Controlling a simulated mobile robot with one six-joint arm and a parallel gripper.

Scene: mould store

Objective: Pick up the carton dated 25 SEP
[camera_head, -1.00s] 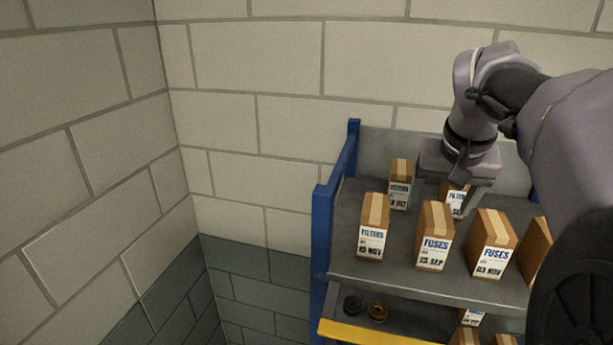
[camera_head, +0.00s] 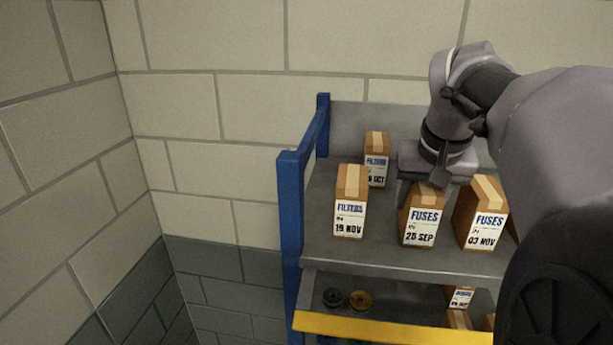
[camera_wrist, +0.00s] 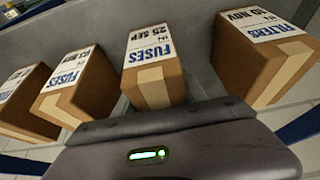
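The carton dated 25 SEP (camera_head: 421,228) is a brown FUSES box with a white label, upright on the upper shelf. It shows in the middle of the wrist view (camera_wrist: 150,58), its taped top towards my gripper. My gripper (camera_head: 426,188) is pointed down at the top of this carton, just behind or over it. One finger shows by the carton's upper left; the other is mostly hidden. The fingers look apart, with nothing seen held. I cannot tell whether they touch the carton.
A FUSES carton dated 03 NOV (camera_head: 482,220) stands close on the right, a FILTERS carton dated 19 NOV (camera_head: 349,210) on the left. Another FILTERS carton (camera_head: 376,165) stands behind. The blue post (camera_head: 290,205) bounds the shelf's left. Dark and brass round items lie below.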

